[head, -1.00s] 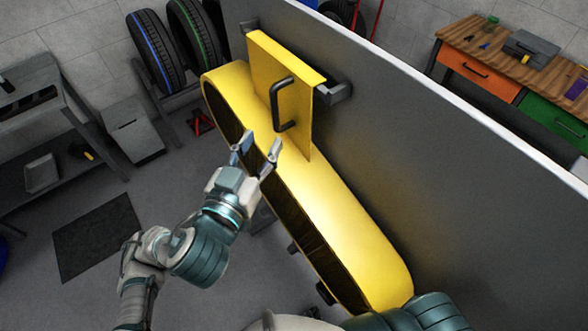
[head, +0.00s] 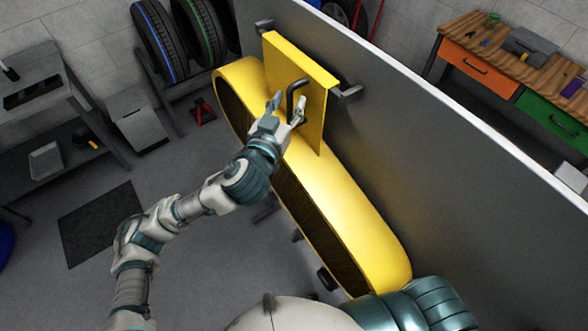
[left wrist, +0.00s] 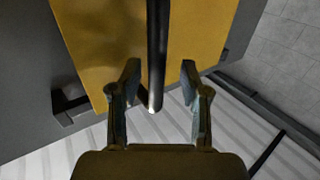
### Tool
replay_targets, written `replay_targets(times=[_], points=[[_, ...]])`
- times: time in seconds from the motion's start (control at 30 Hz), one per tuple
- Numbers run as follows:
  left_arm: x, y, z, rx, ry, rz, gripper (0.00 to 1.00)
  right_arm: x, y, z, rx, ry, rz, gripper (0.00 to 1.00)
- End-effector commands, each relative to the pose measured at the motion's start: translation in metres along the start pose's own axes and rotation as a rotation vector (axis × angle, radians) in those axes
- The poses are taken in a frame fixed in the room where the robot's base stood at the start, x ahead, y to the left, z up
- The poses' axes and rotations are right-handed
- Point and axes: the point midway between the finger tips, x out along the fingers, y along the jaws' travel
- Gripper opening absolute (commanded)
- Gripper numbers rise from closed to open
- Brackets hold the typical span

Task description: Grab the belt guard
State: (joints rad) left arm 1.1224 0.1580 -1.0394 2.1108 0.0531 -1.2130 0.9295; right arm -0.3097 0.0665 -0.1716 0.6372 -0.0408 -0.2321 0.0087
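The belt guard (head: 284,62) is an upright yellow panel with a folded top edge, beside the grey wall at dark brackets. A black bar handle (head: 290,92) stands out from its face. In the left wrist view the guard (left wrist: 205,30) fills the upper middle, with the handle (left wrist: 156,45) running down between the fingers. My left gripper (head: 287,102) is open, its two fingers on either side of the handle with gaps visible in the left wrist view (left wrist: 160,75). My right gripper is not in view.
A long yellow rounded housing (head: 345,215) runs below the guard along the grey wall (head: 430,170). Tires (head: 165,40) stand on a rack at the back left. A workbench (head: 480,68) is beyond the wall. Open floor lies at left.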

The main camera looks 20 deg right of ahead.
Motion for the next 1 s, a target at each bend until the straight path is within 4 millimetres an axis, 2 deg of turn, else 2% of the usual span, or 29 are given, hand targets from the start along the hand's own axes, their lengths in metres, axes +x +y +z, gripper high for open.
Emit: replay_targets(times=[0.17, 0.2, 0.37, 0.63, 1.0], points=[[0.005, 0.008, 0.001, 0.006, -0.002, 0.001, 0.46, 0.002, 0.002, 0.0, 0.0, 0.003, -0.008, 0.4], [0.005, 0.009, 0.001, 0.007, -0.003, 0.0, 0.41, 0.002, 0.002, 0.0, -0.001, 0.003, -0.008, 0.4], [0.008, 0.015, 0.001, 0.011, -0.005, 0.0, 0.01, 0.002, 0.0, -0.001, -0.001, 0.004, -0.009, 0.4], [0.006, 0.011, -0.001, 0.006, 0.003, 0.007, 0.0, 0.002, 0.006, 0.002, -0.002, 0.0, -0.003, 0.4], [0.007, 0.006, -0.002, 0.004, -0.002, 0.002, 0.0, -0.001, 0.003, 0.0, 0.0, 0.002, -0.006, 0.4]])
